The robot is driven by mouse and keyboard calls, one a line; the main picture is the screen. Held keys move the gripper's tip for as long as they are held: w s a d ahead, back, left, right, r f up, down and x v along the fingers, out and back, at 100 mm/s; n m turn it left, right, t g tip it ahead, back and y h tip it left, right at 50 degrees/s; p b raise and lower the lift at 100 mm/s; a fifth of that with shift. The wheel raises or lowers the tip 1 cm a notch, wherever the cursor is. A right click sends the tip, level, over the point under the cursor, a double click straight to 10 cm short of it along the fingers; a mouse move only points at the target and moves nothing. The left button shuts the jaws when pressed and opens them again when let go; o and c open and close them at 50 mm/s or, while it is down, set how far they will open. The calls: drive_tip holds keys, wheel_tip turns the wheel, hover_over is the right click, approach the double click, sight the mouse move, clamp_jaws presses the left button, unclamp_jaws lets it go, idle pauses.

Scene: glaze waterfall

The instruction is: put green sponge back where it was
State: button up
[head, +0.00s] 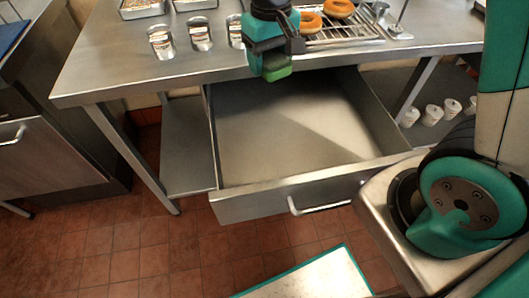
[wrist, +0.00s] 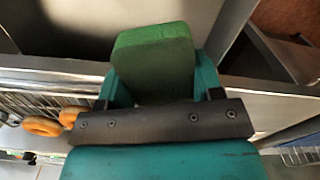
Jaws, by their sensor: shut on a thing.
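My gripper (head: 267,68) is shut on the green sponge (head: 277,73). It holds the sponge in the air near the table's front edge, above the back part of the open drawer (head: 290,120). In the wrist view the sponge (wrist: 153,62) sits between the two teal fingers (wrist: 160,90) and sticks out past them. The drawer is pulled out under the steel table, and the part of its floor that shows is bare. Its back end is hidden under the table top.
On the steel table (head: 110,60) stand several labelled cans (head: 200,34) at the left. A wire rack (head: 345,35) with orange rings (head: 340,8) is behind my gripper. White cups (head: 432,113) stand on the lower shelf at the right. A cabinet (head: 45,150) is at the far left.

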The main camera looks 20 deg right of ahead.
sight(266, 138)
drive_tip(key=shift+s+a+f+n+b, duration=0.35)
drive_tip(key=shift+a+f+b, duration=0.2)
drive_tip(key=shift+f, duration=0.25)
wheel_tip(266, 138, down, 20)
drive_tip(key=shift+s+r+b, duration=0.1)
drive_tip(key=shift+r+b, duration=0.1)
drive_tip(key=shift+b, duration=0.5)
drive_tip(key=shift+f, duration=0.1)
drive_tip(key=o, duration=1.1)
wheel_tip(266, 138, up, 12)
drive_tip(key=s+a+r+n+y, duration=0.2)
drive_tip(key=s+r, duration=0.5)
drive_tip(key=s, duration=0.2)
drive_tip(key=s+a+r+n+y, duration=0.2)
drive_tip(key=s+r, duration=0.6)
drive_tip(key=s, duration=0.2)
drive_tip(key=shift+a+n+p, duration=0.35)
drive_tip(key=shift+p, duration=0.05)
